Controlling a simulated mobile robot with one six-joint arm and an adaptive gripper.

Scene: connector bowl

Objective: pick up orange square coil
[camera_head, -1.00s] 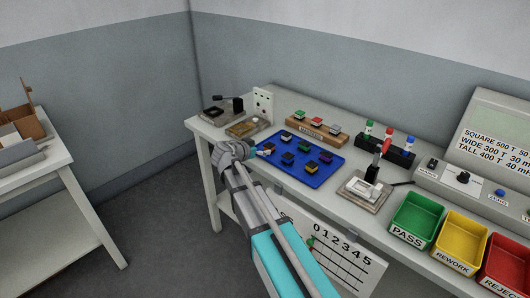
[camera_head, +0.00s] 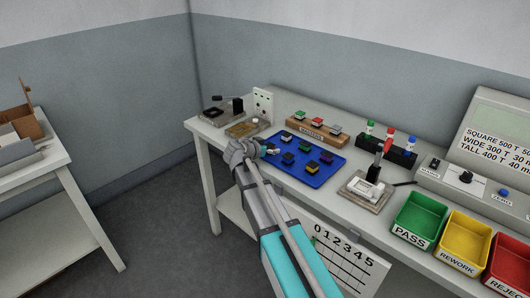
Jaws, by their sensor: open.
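Several small dark square coils with coloured parts sit on a blue mat (camera_head: 330,172) on the workbench. The coil with a yellow-orange part (camera_head: 310,168) lies near the mat's front edge and looks closest to the orange square coil, though the colour is hard to be sure of at this size. My gripper (camera_head: 272,149) is at the mat's left edge, above or beside it, left of the coils. It is open, with nothing seen held. My wrist partly hides the mat's left corner, so a coil there could be hidden.
A wooden rack (camera_head: 315,130) with several coils stands behind the mat. A press-like fixture (camera_head: 366,189) with a red handle is to its right. Green (camera_head: 418,216), yellow (camera_head: 460,242) and red bins (camera_head: 505,262) line the front right. Fixtures (camera_head: 243,129) stand at the back left.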

